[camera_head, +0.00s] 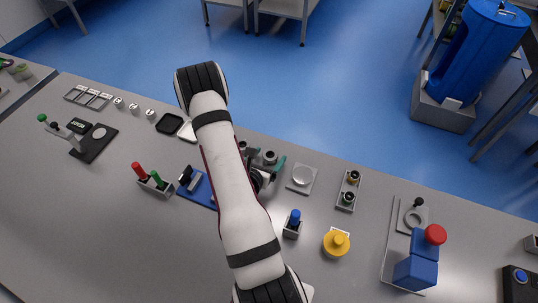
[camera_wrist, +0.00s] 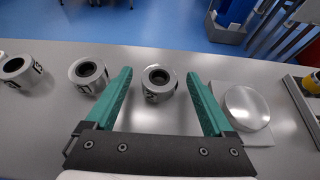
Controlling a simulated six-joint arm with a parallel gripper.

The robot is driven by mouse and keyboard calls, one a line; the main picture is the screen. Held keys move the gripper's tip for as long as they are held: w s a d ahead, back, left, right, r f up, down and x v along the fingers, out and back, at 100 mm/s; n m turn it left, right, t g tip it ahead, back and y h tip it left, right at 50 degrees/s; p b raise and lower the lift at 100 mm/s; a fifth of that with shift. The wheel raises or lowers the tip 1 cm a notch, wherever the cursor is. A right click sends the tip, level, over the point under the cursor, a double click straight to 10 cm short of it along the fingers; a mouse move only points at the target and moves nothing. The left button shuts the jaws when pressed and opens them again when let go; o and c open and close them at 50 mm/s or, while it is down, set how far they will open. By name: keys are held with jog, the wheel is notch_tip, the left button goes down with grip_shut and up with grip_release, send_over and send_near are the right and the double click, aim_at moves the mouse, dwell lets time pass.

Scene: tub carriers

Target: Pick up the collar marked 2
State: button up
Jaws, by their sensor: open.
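My gripper (camera_wrist: 158,76) is open and empty, its two teal fingers spread wide. In the wrist view a grey metal collar (camera_wrist: 159,96) with a dark bore stands upright between the fingertips, with a gap on both sides. A dark mark is on its front, but I cannot read it surely. A second collar (camera_wrist: 91,69) stands just left of the left finger, and a third collar (camera_wrist: 14,66) is at the far left; both carry dark marks too small to read surely. In the head view one collar (camera_head: 270,157) shows beside the gripper; my arm hides part of this area.
Right of the gripper is a clear round disc on a square plate (camera_wrist: 262,134). A two-hole block (camera_head: 348,190), a yellow knob (camera_head: 337,242), a blue-topped peg holder (camera_head: 292,225) and blue blocks (camera_head: 415,272) stand further right. A blue panel (camera_head: 197,187) lies left of my arm.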

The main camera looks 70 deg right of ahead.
jog(key=shift+d, duration=0.1)
grip_shut()
dwell(0.4)
